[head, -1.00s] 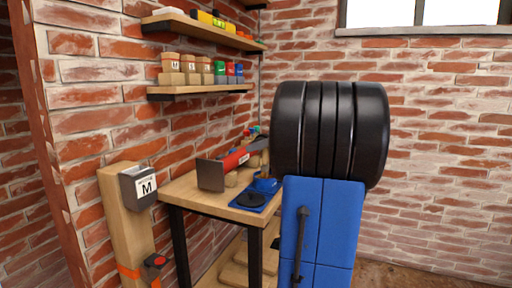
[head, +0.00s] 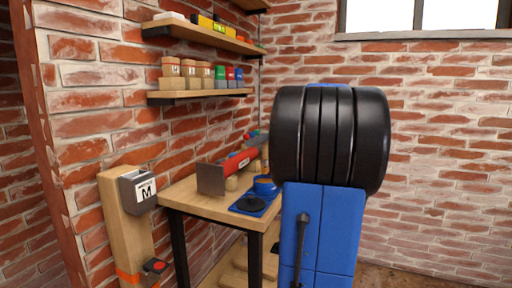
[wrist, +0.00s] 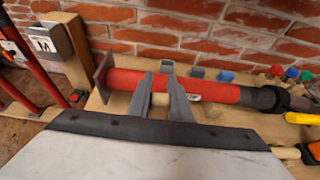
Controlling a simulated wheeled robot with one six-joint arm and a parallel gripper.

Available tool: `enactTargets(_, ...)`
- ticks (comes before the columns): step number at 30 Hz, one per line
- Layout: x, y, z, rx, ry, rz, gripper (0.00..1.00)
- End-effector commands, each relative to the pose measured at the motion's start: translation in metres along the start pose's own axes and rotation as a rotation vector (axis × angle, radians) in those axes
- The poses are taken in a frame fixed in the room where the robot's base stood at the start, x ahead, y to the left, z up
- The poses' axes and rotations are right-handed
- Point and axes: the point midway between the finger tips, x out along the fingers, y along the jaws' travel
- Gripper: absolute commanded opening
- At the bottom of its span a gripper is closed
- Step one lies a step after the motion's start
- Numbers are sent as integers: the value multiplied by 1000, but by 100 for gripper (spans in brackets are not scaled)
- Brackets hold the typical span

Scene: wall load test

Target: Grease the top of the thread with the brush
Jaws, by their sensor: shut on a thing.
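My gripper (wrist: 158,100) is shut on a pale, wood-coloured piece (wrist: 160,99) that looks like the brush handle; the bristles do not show. The fingers stand in front of a red cylinder (wrist: 218,92) lying on the wooden table, with a flat plate at its left end and a dark end section (wrist: 258,98) at its right. I cannot tell whether that section is the thread. In the head view the red cylinder (head: 240,160) lies at the back of the table, and my arm hides the gripper. A blue cup (head: 265,187) stands behind a black disc (head: 249,204) on a blue mat.
A post with a grey box marked M (head: 138,190) and a red button (head: 155,266) stands left of the table (head: 185,192). Wall shelves (head: 200,94) with small pots are above. The brick wall is close behind. Coloured small items (wrist: 290,73) sit at the right.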

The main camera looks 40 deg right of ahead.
Motion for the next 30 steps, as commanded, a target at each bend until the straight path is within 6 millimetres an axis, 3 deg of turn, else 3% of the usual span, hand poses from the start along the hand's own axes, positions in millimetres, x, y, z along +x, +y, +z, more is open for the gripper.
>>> enactTargets(15,-12,0,30,-1,0,-1,0)
enactTargets(30,-13,0,32,0,0,0,0)
